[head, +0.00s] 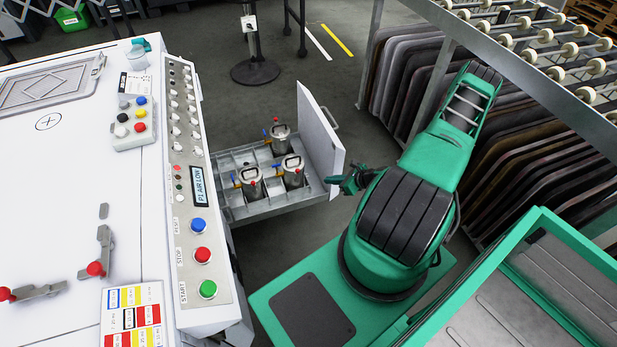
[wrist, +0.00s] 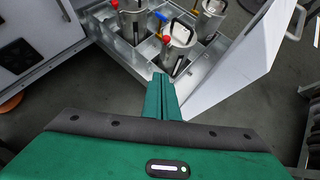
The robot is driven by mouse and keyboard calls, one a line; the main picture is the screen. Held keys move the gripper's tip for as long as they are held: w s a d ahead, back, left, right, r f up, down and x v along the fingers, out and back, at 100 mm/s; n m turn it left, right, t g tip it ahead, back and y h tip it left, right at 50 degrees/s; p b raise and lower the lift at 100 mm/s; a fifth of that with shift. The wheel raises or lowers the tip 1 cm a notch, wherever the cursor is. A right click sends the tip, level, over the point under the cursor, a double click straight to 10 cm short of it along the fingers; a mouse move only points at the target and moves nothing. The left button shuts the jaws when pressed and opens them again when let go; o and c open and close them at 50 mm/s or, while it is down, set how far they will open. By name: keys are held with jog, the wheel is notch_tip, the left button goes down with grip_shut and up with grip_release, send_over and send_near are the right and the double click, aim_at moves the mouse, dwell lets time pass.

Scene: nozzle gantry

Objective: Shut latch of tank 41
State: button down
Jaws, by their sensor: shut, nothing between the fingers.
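Three metal tanks stand upright in an open drawer (head: 240,212): one at the back (head: 280,140), one at the front right (head: 293,174), one at the front left (head: 250,184). Each has a dark handle on top, and small red, blue and yellow parts show around them. Their numbers are too small to read, so I cannot tell which is tank 41 or how its latch stands. My gripper (head: 340,183) is shut and empty beside the drawer front. In the wrist view its green fingers (wrist: 161,80) point toward the nearest tank (wrist: 178,42), apart from it.
The tall white drawer front (head: 318,128) stands close to my gripper. A white console (head: 75,190) with buttons and red-knobbed levers (head: 96,268) is at left. A rack of dark panels (head: 400,70) is behind my arm. Open floor lies behind the drawer.

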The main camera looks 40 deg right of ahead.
send_near(298, 176)
jog(key=shift+w+a+f, duration=0.25)
jog(key=shift+w+a, duration=0.15)
jog(key=shift+w, duration=0.1)
jog(key=shift+w+a+f, duration=0.2)
jog(key=shift+w+a, duration=0.2)
jog(key=shift+w, duration=0.1)
jog(key=shift+w+d+r, duration=0.15)
jog(key=shift+w+r, duration=0.1)
jog(key=shift+w, duration=0.3)
jog(key=shift+w+d+r, duration=0.2)
jog(key=shift+w+r, duration=0.05)
jog(key=shift+w, duration=0.3)
jog(key=shift+s+f, duration=0.1)
jog(key=shift+s, duration=0.05)
